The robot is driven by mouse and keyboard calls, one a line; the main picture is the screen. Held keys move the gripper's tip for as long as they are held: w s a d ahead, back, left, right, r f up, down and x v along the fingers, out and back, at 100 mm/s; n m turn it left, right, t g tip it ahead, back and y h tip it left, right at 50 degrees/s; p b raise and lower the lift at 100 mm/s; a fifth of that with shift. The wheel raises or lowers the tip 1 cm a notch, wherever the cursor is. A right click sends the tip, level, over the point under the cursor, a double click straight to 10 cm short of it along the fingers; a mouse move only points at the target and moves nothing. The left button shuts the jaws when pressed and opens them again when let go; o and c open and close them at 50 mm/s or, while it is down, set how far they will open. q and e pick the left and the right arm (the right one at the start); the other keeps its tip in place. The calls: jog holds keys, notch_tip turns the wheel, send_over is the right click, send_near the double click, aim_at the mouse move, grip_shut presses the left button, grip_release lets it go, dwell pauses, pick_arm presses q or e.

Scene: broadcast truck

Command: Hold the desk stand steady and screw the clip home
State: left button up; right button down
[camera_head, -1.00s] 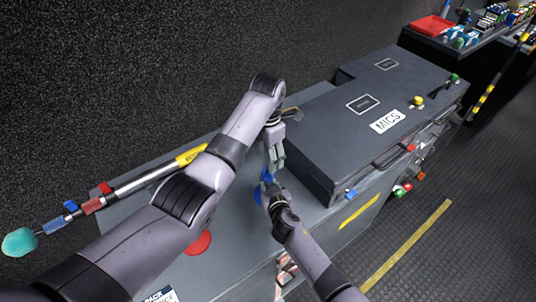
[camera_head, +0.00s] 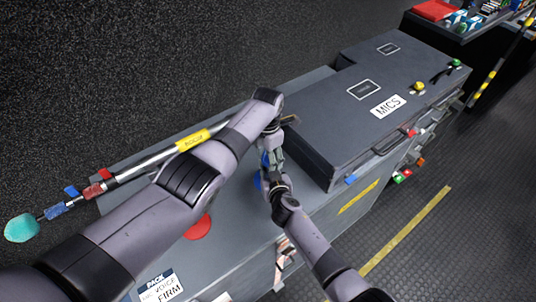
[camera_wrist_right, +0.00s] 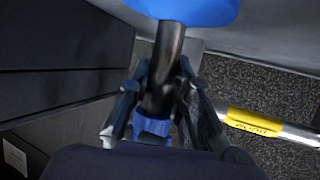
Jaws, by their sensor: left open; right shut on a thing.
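The desk stand shows in the right wrist view as a black post (camera_wrist_right: 165,55) with a round blue base (camera_wrist_right: 190,8). In the head view a little of its blue (camera_head: 258,181) shows on the grey worktop, mostly hidden by my grippers. My right gripper (camera_head: 271,180) is shut on the black post; its fingers (camera_wrist_right: 163,95) lie on both sides of it. A notched blue piece (camera_wrist_right: 152,126) sits at the post's near end, between the fingers. My left gripper (camera_head: 271,158) is open, pointing down just above the right one. I cannot make out the clip for certain.
A dark MICS case (camera_head: 345,125) stands close to the right of the grippers. A boom pole with yellow sleeve (camera_head: 192,140) and teal tip (camera_head: 22,228) lies along the back. A red disc (camera_head: 199,227) is on the worktop, left of my right arm.

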pick_arm(q)
jog(key=shift+c, duration=0.2)
jog(key=c, duration=1.2)
jog(key=o, duration=1.2)
jog(key=shift+o, duration=0.2)
jog(key=shift+r, duration=0.15)
jog(key=shift+r, duration=2.1)
notch_tip(320, 180, up, 4)
jog(key=shift+f, duration=0.2)
